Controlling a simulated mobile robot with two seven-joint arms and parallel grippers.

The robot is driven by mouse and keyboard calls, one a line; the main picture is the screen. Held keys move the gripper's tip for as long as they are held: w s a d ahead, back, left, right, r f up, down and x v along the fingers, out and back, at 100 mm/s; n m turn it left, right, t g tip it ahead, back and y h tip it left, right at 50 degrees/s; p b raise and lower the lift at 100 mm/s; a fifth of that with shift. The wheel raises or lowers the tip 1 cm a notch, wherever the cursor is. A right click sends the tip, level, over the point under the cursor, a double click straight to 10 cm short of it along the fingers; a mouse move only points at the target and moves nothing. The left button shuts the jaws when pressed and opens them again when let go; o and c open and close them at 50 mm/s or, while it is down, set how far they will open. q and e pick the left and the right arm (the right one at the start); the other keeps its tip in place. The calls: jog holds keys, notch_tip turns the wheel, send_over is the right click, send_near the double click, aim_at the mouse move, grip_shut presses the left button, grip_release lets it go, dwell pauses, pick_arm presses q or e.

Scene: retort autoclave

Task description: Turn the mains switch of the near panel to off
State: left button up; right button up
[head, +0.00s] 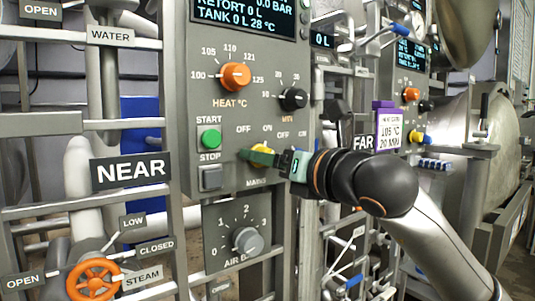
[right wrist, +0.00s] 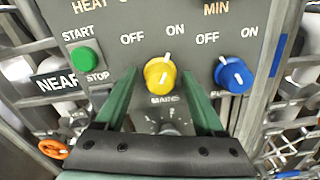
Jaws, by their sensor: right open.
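The near panel (head: 215,120) is grey, with a NEAR sign (head: 131,171) to its left. Its mains switch (right wrist: 158,74) is a yellow knob above the MAINS label, its white pointer tilted up and right towards ON. In the head view the yellow knob (head: 263,149) is partly hidden by my right gripper (head: 258,157). In the right wrist view my green fingers are open, one on each side of the knob, with gaps visible; I cannot tell if they reach its depth. My left gripper is not in view.
A blue knob (right wrist: 233,74) sits close to the right finger. The green start button (right wrist: 85,57) and grey stop button (head: 212,178) are to the left. Orange (head: 235,76) and black (head: 293,98) dials are above; a grey air dial (head: 248,241) is below.

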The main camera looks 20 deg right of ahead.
jog(key=shift+w, duration=0.15)
jog(key=shift+c, duration=0.3)
grip_shut()
